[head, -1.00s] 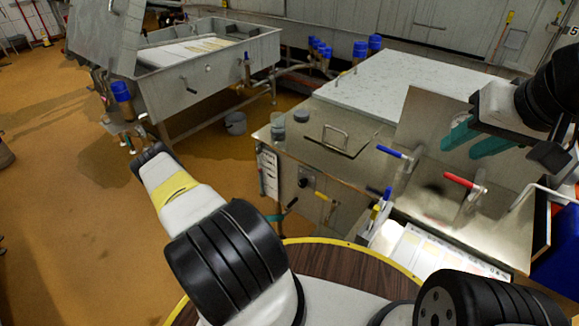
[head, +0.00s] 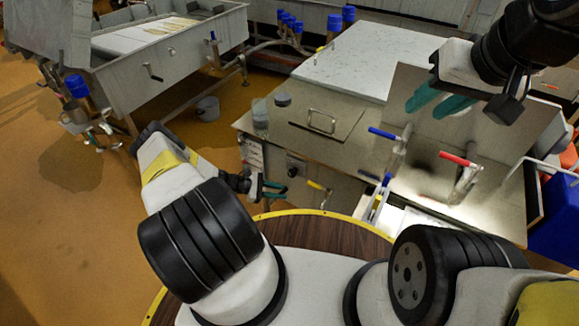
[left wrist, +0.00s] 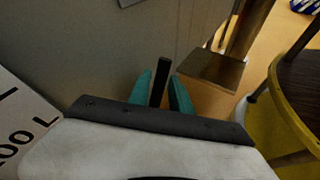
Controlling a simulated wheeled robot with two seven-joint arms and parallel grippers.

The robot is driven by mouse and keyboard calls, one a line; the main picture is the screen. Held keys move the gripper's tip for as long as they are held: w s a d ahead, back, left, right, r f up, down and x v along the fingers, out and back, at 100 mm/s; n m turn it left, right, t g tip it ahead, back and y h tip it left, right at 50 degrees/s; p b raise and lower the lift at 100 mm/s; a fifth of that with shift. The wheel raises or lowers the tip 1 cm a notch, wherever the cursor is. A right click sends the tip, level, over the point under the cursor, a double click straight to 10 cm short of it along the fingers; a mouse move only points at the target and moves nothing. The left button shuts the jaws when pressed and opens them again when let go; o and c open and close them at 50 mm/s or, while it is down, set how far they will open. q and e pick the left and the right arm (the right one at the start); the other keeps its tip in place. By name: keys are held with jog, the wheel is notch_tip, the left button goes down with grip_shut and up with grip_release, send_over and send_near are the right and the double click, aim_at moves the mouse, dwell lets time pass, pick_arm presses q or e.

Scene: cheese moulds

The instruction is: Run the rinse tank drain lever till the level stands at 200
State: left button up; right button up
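A black lever handle (left wrist: 161,78) stands between the teal fingers of my left gripper (left wrist: 160,95) in the left wrist view. The fingers are apart, with a narrow gap beside the handle, so the gripper looks open around it. In the head view my left gripper (head: 274,191) is low at the front of the steel tank bench (head: 345,178). My right gripper (head: 437,103) is open and empty above the bench.
A yellow-handled lever (head: 315,185) is right of my left gripper. Blue-handled (head: 382,133) and red-handled (head: 456,159) valves rise from the bench. Open floor (head: 75,215) is at left.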

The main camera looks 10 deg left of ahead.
pick_arm(q)
jog(key=shift+w+d+f, duration=0.2)
jog(key=shift+d+f, duration=0.05)
jog(key=shift+d, duration=0.3)
grip_shut()
dwell(1.1)
